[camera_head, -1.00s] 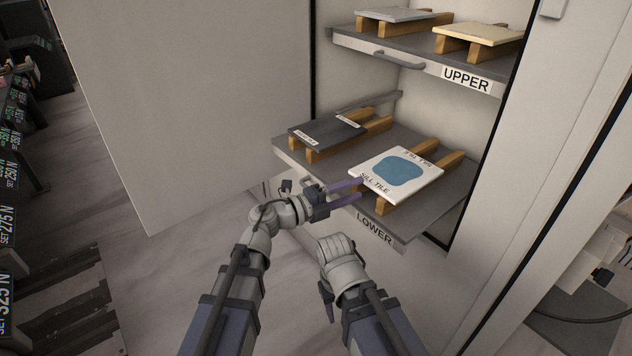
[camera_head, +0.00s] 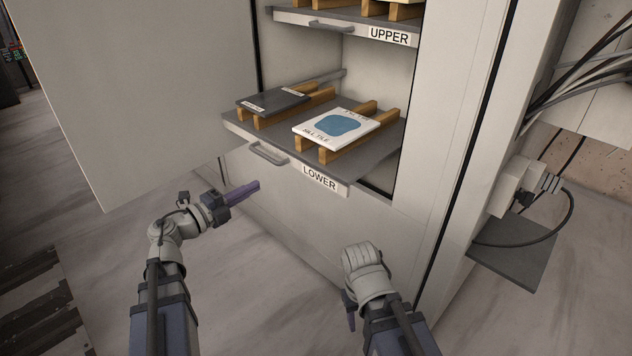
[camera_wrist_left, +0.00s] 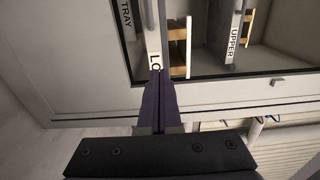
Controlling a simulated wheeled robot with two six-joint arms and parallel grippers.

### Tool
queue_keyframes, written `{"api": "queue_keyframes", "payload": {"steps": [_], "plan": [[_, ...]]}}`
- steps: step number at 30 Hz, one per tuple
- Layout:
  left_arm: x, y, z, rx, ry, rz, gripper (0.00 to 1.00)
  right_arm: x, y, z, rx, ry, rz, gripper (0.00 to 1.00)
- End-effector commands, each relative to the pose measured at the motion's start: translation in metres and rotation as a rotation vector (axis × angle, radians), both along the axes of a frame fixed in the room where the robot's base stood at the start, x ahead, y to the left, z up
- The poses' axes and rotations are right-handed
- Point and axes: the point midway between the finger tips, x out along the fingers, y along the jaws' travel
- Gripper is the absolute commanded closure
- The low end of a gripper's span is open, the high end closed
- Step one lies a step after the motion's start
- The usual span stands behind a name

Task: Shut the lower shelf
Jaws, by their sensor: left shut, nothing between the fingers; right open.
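The lower shelf (camera_head: 222,121) is a grey tray with a pale front, labelled LOWER (camera_head: 320,178), and juts out of the cabinet. A bar handle (camera_head: 268,153) is on its front. It carries a dark slab (camera_head: 272,101) and a white tile with a blue patch (camera_head: 338,127), both on wooden bearers. My left gripper (camera_head: 256,186) is shut and empty, below and in front of the handle, apart from it. In the left wrist view its fingers (camera_wrist_left: 161,75) overlap part of the shelf's label. My right gripper (camera_head: 351,320) is open, pointing down, low in front of the cabinet; its fingers are partly hidden.
The upper shelf (camera_head: 340,27), labelled UPPER, is above. A large open door panel (camera_head: 150,90) stands on the left. A cabinet post (camera_head: 455,110) and a cabled device (camera_head: 520,185) are on the right. The floor in front is clear.

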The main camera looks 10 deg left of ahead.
Motion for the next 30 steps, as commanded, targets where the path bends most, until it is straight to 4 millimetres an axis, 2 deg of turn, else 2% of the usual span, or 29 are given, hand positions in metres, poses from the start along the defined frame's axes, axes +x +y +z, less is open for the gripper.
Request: {"api": "queue_keyframes", "payload": {"steps": [5,11,24,30], "plan": [[-0.002,0.008,-0.001,0.0,0.0,0.01,1.0,0.0,0.0,-0.001,0.0,0.0,0.0,0.5],[0.01,-0.002,-0.001,0.0,0.0,0.006,1.0,0.0,0.0,-0.001,0.0,0.0,0.0,0.5],[0.079,-0.055,-0.001,0.0,0.0,0.005,1.0,0.0,0.0,-0.001,0.0,0.0,0.0,0.5],[0.1,-0.072,-0.001,0.0,0.0,0.007,1.0,0.0,0.0,-0.001,0.0,0.0,0.0,0.5]]}}
